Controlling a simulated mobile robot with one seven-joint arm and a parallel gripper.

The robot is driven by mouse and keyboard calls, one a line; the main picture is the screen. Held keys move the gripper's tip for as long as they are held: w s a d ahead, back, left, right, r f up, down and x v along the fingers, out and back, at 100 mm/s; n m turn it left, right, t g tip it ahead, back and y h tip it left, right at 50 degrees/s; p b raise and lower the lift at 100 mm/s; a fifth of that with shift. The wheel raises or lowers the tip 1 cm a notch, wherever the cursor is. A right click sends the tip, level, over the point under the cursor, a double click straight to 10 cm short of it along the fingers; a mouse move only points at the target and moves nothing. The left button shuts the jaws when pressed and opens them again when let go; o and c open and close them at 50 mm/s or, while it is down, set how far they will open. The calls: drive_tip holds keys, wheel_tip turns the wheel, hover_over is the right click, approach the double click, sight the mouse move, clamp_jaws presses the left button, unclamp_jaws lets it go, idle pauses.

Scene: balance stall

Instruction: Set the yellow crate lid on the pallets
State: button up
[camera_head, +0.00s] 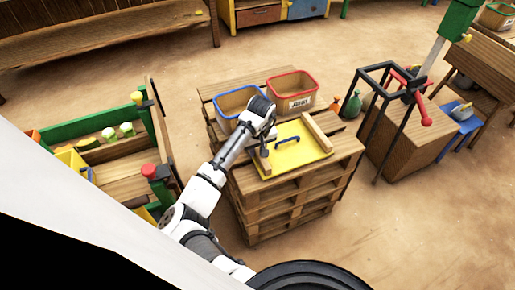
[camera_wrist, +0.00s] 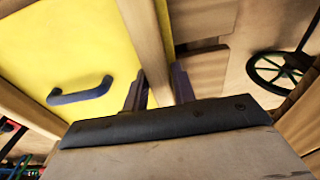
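The yellow crate lid (camera_head: 297,157) is over the top of the stacked pallets (camera_head: 290,205) at their front half. My gripper (camera_head: 263,160) is at the lid's left batten. In the wrist view, my gripper (camera_wrist: 160,88) has one finger on each side of a batten (camera_wrist: 147,45), with no clear gap, and appears shut on it. The lid's yellow face (camera_wrist: 60,50) and handle (camera_wrist: 82,91) show left of the fingers.
A blue-rimmed crate (camera_head: 236,103) and a red-rimmed crate (camera_head: 293,92) stand on the pallets behind the lid. A dark frame with a red handle (camera_head: 425,112) stands at the right. A green-sided wooden stall (camera_head: 90,128) is at the left. Open floor lies at front right.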

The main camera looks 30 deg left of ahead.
drive_tip(key=o, duration=0.3)
drive_tip(key=shift+r, duration=0.1)
